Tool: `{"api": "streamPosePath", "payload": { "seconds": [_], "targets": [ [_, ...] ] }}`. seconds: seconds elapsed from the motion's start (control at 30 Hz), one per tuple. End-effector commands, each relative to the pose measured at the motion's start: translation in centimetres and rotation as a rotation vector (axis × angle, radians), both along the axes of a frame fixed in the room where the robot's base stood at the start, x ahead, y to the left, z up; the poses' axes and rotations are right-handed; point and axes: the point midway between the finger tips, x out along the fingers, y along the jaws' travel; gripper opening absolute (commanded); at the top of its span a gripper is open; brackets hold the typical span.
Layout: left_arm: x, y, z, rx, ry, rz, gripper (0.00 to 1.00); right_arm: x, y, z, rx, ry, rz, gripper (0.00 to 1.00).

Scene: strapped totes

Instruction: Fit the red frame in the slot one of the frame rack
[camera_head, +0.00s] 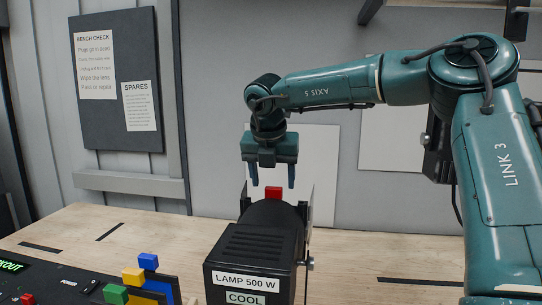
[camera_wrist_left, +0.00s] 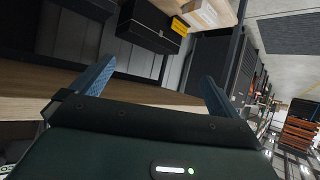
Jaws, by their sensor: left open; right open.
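A red block-shaped tab (camera_head: 273,193), likely the top of the red frame, sticks up from the black lamp housing (camera_head: 248,247); whatever is below it is hidden inside. My right gripper (camera_head: 272,184) hangs pointing down just above the red tab, open, with one finger to each side of it and nothing held. At the lower left, blue (camera_head: 148,261), yellow (camera_head: 133,276) and green (camera_head: 115,294) tabs stand in a stepped row, perhaps in the frame rack; its slots cannot be made out. My left gripper (camera_wrist_left: 158,68) is open and empty in the left wrist view.
A black control panel (camera_head: 52,286) with a green display lies at the lower left. The wooden bench (camera_head: 375,256) is clear to the right of the lamp. A dark notice board (camera_head: 117,80) hangs on the wall. The left wrist view shows a shelf with boxes (camera_wrist_left: 150,27).

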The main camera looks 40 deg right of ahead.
Motion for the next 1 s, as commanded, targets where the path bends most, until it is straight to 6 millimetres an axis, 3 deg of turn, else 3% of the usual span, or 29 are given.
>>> {"api": "streamPosePath", "payload": {
  "seconds": [0.3, 0.73, 1.0],
  "targets": [
    [-0.1, 0.3, 0.2, 0.005, 0.015, 0.01, 1.0, 1.1, -1.4, -4.4, 0.002, 0.001, 0.0, 0.62],
    [-0.3, 0.4, -0.3, 0.009, 0.027, 0.013, 1.0, 1.3, -1.7, -5.3, 0.001, -0.001, 0.0, 0.62],
    [-0.2, 0.4, -0.2, 0.009, 0.024, 0.014, 1.0, 1.3, -1.7, -5.2, 0.001, -0.001, 0.0, 0.41]
  ]
}}
